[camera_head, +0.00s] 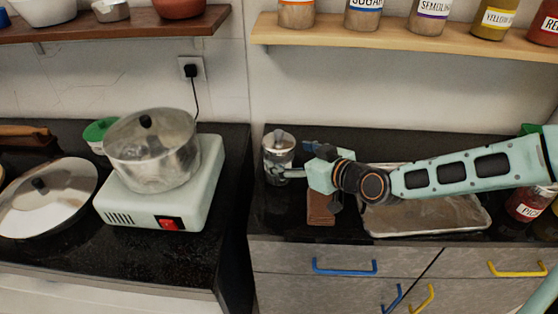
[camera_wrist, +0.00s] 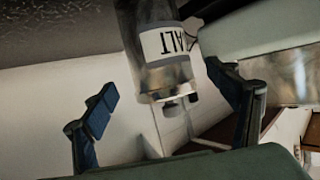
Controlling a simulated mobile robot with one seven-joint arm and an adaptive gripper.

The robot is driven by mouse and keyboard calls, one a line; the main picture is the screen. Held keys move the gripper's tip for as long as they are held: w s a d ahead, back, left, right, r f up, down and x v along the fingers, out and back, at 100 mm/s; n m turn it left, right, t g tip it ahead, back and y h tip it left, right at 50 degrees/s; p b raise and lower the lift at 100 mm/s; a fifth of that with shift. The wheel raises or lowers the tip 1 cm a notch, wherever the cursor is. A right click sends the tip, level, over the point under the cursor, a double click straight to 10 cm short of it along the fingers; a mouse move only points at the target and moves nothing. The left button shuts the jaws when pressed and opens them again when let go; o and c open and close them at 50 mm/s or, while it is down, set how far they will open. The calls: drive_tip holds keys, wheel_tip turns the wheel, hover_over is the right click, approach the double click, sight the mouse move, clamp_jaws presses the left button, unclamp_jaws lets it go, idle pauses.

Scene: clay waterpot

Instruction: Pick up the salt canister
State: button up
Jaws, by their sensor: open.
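The salt canister (camera_head: 279,157) is a shiny metal cylinder with a lid, standing upright near the left end of the right-hand black counter. In the wrist view the canister (camera_wrist: 166,45) appears inverted, with a white label of which "ALT" reads upside down. My gripper (camera_head: 301,161) is just right of the canister in the head view. In the wrist view my gripper (camera_wrist: 168,100) is open, one dark finger pad to each side of the canister's lid end. Clear space shows between the left pad and the canister. The right pad appears closer; whether it touches cannot be told.
A metal tray (camera_head: 430,222) lies under my arm, and a brown block (camera_head: 321,208) lies below my gripper. Left of a counter gap, a pot (camera_head: 152,150) sits on a white hotplate (camera_head: 203,190). A shelf (camera_head: 400,40) with labelled jars hangs above.

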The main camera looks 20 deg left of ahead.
drive_tip(key=shift+b+x, duration=0.5)
drive_tip(key=shift+x, duration=2.2)
drive_tip(key=shift+s+f, duration=0.1)
drive_tip(key=c, duration=2)
drive_tip(key=shift+c, duration=0.3)
drive_tip(key=shift+a+r, duration=0.1)
drive_tip(key=shift+r, duration=0.15)
